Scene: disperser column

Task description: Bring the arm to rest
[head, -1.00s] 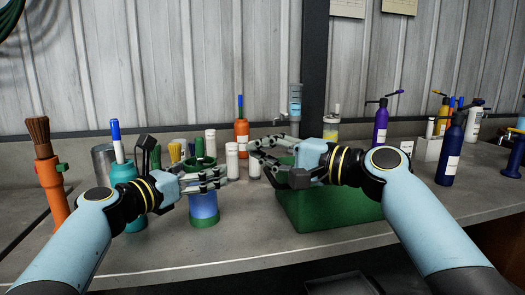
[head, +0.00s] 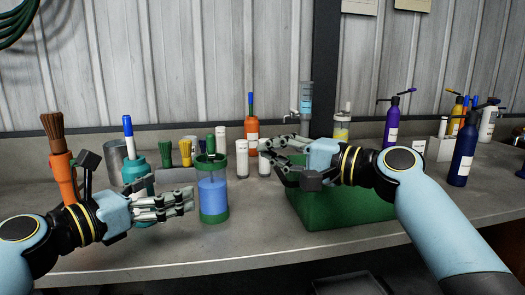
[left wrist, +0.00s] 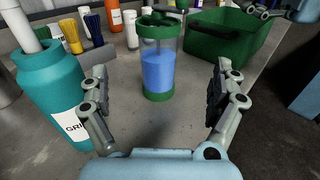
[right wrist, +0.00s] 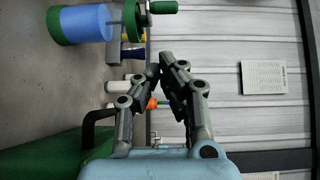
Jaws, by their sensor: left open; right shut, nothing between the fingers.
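My left gripper (head: 188,203) is open and empty, just left of a clear cylinder with green ends and blue contents (head: 213,192). In the left wrist view that cylinder (left wrist: 158,70) stands upright on the bench beyond the open fingers, apart from them. My right gripper (head: 265,152) is shut and empty above the left edge of a green bin (head: 335,215). In the right wrist view its fingertips (right wrist: 163,65) are close together with nothing between them.
A teal bottle (left wrist: 52,95) stands near my left gripper, with an orange brush holder (head: 62,175) further left. White containers (head: 242,158) and an orange bottle (head: 252,130) stand behind. Purple (head: 392,125) and blue (head: 463,155) spray bottles stand right. The front bench edge is clear.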

